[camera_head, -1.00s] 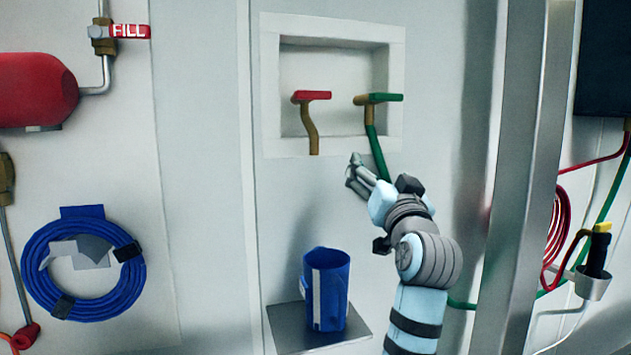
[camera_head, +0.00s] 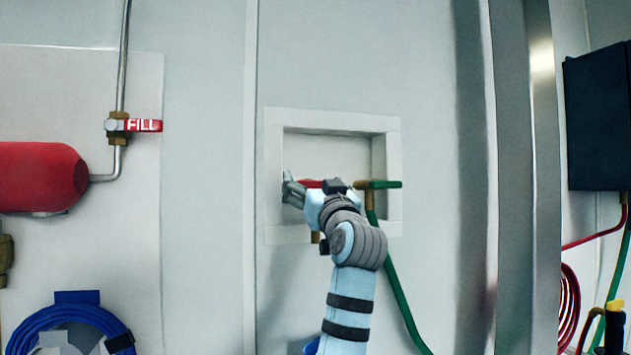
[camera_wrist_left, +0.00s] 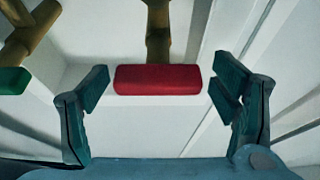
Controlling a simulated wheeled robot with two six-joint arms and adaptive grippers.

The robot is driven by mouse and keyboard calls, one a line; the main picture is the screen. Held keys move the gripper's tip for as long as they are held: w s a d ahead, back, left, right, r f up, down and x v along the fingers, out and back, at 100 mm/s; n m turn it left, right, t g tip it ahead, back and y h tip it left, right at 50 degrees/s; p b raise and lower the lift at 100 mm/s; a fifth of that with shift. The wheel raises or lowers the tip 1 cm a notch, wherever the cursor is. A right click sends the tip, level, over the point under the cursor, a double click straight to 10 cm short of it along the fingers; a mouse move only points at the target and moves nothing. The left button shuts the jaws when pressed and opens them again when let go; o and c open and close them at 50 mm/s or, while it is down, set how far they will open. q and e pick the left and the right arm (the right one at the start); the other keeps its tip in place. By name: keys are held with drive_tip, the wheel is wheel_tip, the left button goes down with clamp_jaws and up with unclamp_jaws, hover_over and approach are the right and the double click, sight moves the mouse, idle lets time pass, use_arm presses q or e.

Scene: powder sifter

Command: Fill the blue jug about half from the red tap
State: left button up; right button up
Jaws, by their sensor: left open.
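The red tap (camera_head: 311,184) has a red handle on a brass body, in the white wall recess; my left arm hides part of it. In the left wrist view the red handle (camera_wrist_left: 157,79) lies across the space between the fingers, with a gap on each side. My left gripper (camera_head: 291,189) is open at the handle, and its fingers also show in the left wrist view (camera_wrist_left: 160,88). Only a sliver of the blue jug (camera_head: 311,347) shows at the bottom edge, beside my arm. My right gripper is not in view.
A green tap (camera_head: 380,184) with a green hose (camera_head: 403,300) is just right of the red one. It also shows at the left of the wrist view (camera_wrist_left: 14,80). A metal post (camera_head: 527,180) stands to the right. The recess frame (camera_head: 273,170) surrounds both taps.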

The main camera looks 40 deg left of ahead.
use_arm(q)
drive_tip(key=c, duration=1.2)
drive_tip(key=shift+o, duration=0.2)
drive_tip(key=shift+m, duration=0.4)
drive_tip(key=m+t+h, duration=0.1)
drive_tip(key=m, duration=0.1)
drive_tip(key=m+t+h, duration=0.1)
drive_tip(key=m, duration=0.1)
drive_tip(key=shift+m+p, duration=0.3)
drive_tip(key=shift+p, duration=0.1)
drive_tip(key=shift+m+t+h+p, duration=0.35)
drive_tip(key=shift+m+h+p, duration=0.25)
drive_tip(key=shift+m, duration=0.85)
drive_tip(key=shift+m+t+h+p, duration=0.4)
drive_tip(key=shift+m+h, duration=0.2)
drive_tip(key=shift+m, duration=0.85)
drive_tip(key=o, duration=1.2)
drive_tip(key=shift+c, duration=0.2)
